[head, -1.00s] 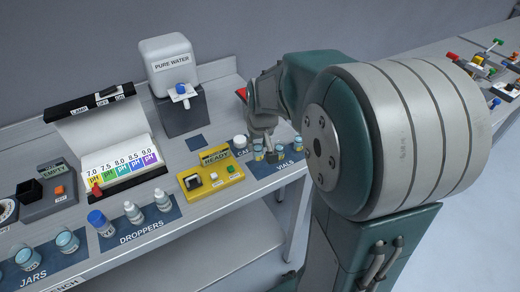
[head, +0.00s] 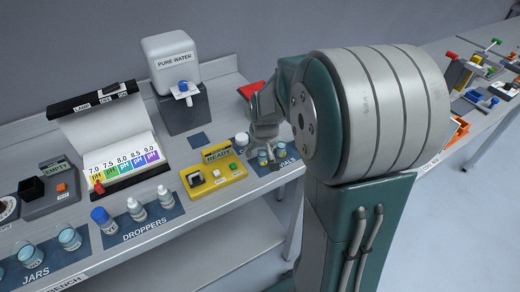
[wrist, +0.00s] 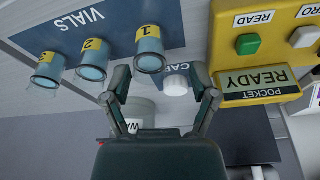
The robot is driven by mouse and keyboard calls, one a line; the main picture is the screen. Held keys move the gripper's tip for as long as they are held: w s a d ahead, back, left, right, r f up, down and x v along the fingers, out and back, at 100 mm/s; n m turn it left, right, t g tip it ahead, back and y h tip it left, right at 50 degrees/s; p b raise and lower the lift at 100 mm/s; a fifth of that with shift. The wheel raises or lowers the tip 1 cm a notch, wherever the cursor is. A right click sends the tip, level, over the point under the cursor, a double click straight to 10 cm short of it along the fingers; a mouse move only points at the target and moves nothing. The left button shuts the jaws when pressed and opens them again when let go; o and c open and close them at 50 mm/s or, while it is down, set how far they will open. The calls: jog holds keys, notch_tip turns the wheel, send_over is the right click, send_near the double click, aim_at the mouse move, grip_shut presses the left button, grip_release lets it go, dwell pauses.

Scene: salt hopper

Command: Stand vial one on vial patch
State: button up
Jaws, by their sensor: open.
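Vial one (wrist: 149,50), a clear glass with a bluish inside and a yellow 1 label, stands on the dark blue VIALS mat (wrist: 140,13). It is nearest the yellow pocket unit, beside vial two (wrist: 92,60) and vial three (wrist: 47,70). My gripper (wrist: 163,88) is open and empty, its fingers short of vial one in the wrist view. In the head view my gripper (head: 263,141) is over the back of the VIALS mat, partly hiding the vials. A small dark blue square patch (head: 197,140) lies bare before the water dispenser; I see no label on it.
A white cap (wrist: 176,85) sits close to my gripper's fingers. The yellow pocket unit (head: 212,183) stands left of the vials in the head view. The PURE WATER dispenser (head: 180,100) stands behind the square patch. Droppers (head: 137,210) and jars (head: 69,238) line the front left.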

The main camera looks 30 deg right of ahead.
jog(key=shift+d, duration=0.1)
jog(key=shift+d+r, duration=0.1)
jog(key=shift+r, duration=0.05)
jog(key=d+v, duration=0.1)
jog(key=v, duration=1.1)
jog(key=s+a+r+n+t, duration=0.1)
jog(key=s+a+r+t, duration=0.1)
jog(key=s+a, duration=1)
jog(key=s, duration=0.3)
jog(key=shift+s+r+n+y, duration=0.2)
jog(key=shift+s+n+y, duration=0.1)
jog(key=shift+n, duration=0.1)
jog(key=shift+w, duration=0.15)
